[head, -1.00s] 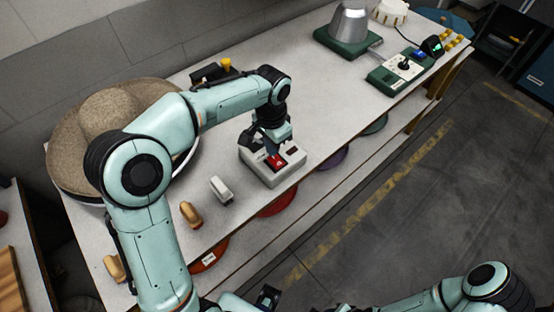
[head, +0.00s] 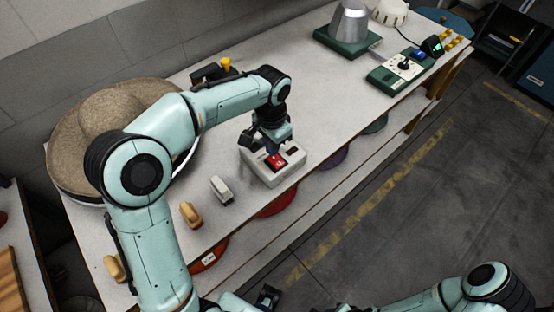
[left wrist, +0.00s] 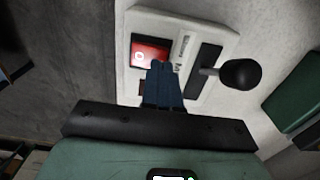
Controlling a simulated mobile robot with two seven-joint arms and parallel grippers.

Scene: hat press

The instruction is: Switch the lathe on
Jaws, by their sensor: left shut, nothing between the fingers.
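A pale control box (head: 262,175) with a red rocker switch (head: 277,160) stands on the workbench. In the left wrist view, the box (left wrist: 150,22) shows the red switch (left wrist: 147,54) with a white mark on it. A black knob on a lever (left wrist: 240,73) is beside the switch. My left gripper (head: 271,150) is over the box, close to the switch. In the left wrist view, its closed dark blue fingers (left wrist: 160,68) overlap the switch's lower edge; contact is unclear.
A large felt hat (head: 105,125) lies at the bench's left end. A white block (head: 221,189) and a tan block (head: 190,214) are left of the box. A metal cone (head: 348,22) on a green base and a green control panel (head: 400,72) stand farther right. The bench between is clear.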

